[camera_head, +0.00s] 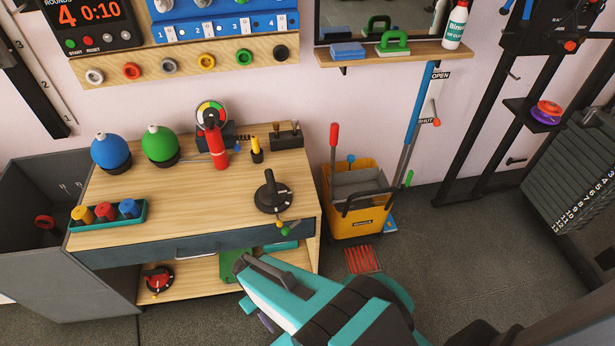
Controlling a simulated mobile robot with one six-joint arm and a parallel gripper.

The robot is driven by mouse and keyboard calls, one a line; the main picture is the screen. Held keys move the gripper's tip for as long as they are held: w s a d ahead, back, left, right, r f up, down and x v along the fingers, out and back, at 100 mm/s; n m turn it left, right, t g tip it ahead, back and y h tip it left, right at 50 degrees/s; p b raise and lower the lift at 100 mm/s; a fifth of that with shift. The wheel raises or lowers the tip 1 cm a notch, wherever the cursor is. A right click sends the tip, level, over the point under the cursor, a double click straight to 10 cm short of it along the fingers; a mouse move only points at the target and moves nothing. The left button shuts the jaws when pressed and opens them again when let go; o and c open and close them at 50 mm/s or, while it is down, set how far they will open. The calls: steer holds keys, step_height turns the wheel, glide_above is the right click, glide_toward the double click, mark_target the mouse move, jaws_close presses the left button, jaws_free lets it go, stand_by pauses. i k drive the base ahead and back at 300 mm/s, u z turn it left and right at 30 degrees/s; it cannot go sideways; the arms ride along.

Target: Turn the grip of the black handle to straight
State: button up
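A black handle (272,194) stands on the right part of the wooden table top. It has a round black base with pale marks at its right edge and a raised grip on top. The grip's exact turn is hard to tell from this angle. My gripper (256,268), dark grey on a teal arm, is in front of the table, below the handle in the picture and apart from it. Its fingers overlap in this view, so their gap is unclear. I see nothing held in it.
The table (190,203) also bears blue and green balls, a red cylinder and a teal tray (108,215) of coloured knobs. A red-and-black dial (158,280) is on the lower shelf. Small coloured knobs stick out near the table's front right edge. A yellow bucket (358,222) stands at right.

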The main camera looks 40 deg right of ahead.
mark_target(272, 195)
steer(key=z, duration=0.8)
steer(key=k, duration=1.05)
steer(key=i, duration=0.75)
